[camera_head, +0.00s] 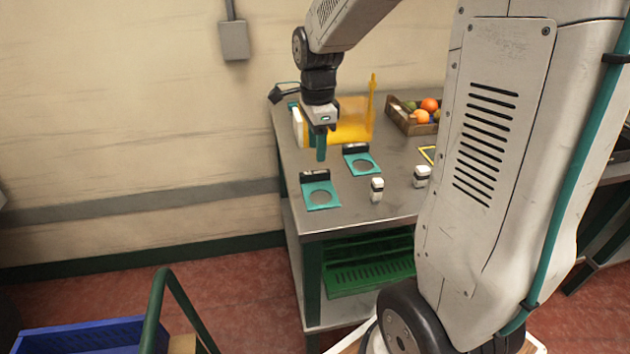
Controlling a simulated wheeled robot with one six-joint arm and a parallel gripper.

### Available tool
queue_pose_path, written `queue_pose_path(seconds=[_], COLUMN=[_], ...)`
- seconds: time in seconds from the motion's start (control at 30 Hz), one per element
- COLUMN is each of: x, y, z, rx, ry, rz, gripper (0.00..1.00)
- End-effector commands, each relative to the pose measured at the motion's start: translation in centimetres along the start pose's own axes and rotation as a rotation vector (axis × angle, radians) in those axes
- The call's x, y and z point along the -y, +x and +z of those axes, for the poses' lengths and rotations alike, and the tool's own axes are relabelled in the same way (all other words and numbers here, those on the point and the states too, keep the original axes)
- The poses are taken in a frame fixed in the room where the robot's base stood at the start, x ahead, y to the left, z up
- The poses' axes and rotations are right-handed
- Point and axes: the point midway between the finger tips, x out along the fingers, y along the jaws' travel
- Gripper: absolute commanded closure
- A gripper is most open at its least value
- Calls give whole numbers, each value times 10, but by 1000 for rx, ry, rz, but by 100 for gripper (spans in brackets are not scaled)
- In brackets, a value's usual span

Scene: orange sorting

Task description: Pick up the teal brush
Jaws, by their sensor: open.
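My gripper (320,150) hangs pointing down over the left part of the steel table (312,222), just in front of a yellow-orange bin. It is open. A narrow teal piece shows at its lower end; I cannot tell whether this is only its fingers or also part of the teal brush. No separate teal brush can be made out elsewhere on the table. My arm hides part of the table's right side.
Two teal plates with round openings (309,188) (374,169) lie on the table. Two small white, dark-banded objects (377,195) (421,181) stand near its front. The yellow-orange bin (355,115) and a fruit crate (400,122) are behind. A green crate (340,284) sits below.

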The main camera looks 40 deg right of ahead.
Motion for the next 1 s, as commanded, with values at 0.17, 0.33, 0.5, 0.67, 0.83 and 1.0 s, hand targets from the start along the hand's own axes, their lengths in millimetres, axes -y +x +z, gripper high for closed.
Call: queue_pose_path(seconds=[0.17, 0.33, 0.5, 0.67, 0.83, 1.0], x=[9, 10, 15, 16, 16, 16], y=[18, 36, 60, 81, 86, 86], z=[-2, -1, 1, 1, 1, 1], rx=[-1, -1, -1, -1, 0, 0], ry=[79, 78, 76, 76, 76, 76], rz=[7, 7, 9, 8, 4, 4], gripper=[56, 56, 56, 56, 56, 65])
